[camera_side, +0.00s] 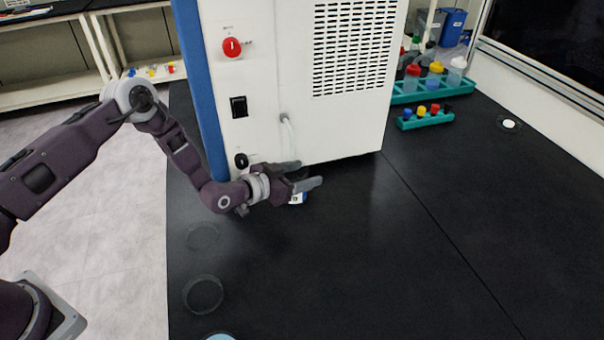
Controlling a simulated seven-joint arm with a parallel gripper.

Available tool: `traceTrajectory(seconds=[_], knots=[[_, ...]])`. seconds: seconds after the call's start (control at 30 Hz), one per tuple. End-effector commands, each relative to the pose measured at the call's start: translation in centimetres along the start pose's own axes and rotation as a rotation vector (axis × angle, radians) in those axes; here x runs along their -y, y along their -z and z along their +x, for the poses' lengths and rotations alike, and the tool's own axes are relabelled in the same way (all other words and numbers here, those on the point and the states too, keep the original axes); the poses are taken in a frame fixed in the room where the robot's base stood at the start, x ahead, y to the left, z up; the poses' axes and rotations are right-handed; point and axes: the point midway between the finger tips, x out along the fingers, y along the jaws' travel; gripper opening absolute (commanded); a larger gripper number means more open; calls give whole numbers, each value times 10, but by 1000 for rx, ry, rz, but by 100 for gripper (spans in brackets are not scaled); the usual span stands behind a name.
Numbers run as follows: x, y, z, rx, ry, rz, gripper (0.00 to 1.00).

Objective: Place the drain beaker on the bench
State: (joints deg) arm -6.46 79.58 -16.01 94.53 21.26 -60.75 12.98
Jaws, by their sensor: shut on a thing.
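My gripper (302,175) is low over the black bench, close to the front of the freeze dryer (260,90), beneath its drain tube (287,135). Its fingers are shut on the drain beaker (298,198). Only a small white and blue patch of the beaker shows, just below the fingers. The rest of it is hidden or too clear to make out. I cannot tell whether its base touches the bench (350,265).
Two faint round outlines (204,294) lie on the bench at the front left. A pale blue round thing (220,337) is cut off at the bottom edge. Teal racks (425,118) with coloured caps stand at the back right.

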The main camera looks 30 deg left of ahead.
Motion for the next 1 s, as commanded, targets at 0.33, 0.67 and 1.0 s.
traceTrajectory(seconds=[0.33,0.67,1.0], knots=[[0,-2,1,0,0,0,71],[0,0,-30,3,0,-2,71],[0,0,-99,3,0,-1,71]])
